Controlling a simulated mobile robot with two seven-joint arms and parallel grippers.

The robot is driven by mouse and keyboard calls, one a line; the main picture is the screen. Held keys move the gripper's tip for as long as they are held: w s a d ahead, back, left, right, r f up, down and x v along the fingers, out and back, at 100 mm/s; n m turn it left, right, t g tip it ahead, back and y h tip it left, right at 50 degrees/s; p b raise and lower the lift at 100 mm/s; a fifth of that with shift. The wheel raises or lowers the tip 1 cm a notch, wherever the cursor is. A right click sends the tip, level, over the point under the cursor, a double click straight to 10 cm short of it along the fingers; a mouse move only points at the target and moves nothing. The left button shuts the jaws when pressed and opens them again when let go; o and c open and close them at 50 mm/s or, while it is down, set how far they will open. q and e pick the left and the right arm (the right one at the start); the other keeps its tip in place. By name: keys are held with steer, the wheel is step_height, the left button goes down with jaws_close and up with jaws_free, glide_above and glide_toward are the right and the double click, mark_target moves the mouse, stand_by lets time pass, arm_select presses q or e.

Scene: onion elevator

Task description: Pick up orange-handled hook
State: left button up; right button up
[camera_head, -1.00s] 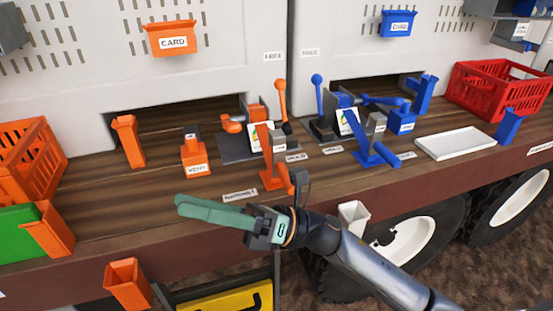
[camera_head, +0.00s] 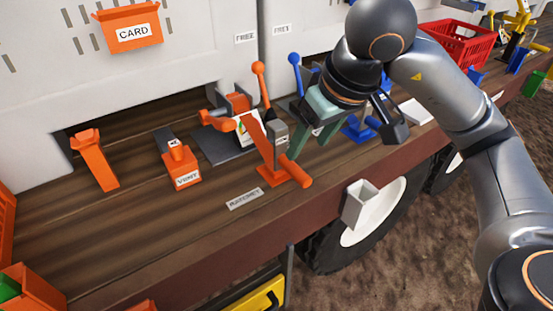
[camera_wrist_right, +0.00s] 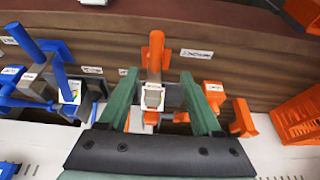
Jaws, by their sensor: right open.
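An orange tool, which I take for the orange-handled hook, rests at an orange stand (camera_head: 262,150) on the wooden deck. Its orange handle (camera_head: 296,171) points toward the deck's front edge, and a grey head (camera_head: 277,131) shows at the top. My right gripper (camera_head: 308,149) has green fingers, spread apart, just right of the stand. In the right wrist view the grey head (camera_wrist_right: 152,98) appears between the open fingers (camera_wrist_right: 158,78), with the orange handle (camera_wrist_right: 154,52) beyond. I cannot tell whether a finger touches it. My left gripper is not in view.
An orange VENT block (camera_head: 183,165) and an orange holder (camera_head: 95,160) stand to the left. A grey plate with an orange lever (camera_head: 258,85) is behind. Blue fixtures and a red crate (camera_head: 455,45) are to the right. A grey cup (camera_head: 360,203) hangs at the front edge.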

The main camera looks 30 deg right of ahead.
mark_target(297, 168)
steer(key=b+x, duration=0.1)
steer(key=x, duration=0.5)
steer(key=shift+f, duration=0.4)
steer(key=shift+d+p+x, duration=0.15)
steer(key=shift+d+x, duration=0.05)
steer(key=shift+x, duration=1.15)
steer(key=shift+d+p+x, duration=0.15)
steer(key=shift+d+x, duration=0.1)
steer(key=shift+x, duration=1.15)
steer(key=shift+w, duration=0.1)
steer(key=shift+r, duration=0.1)
jaws_close()
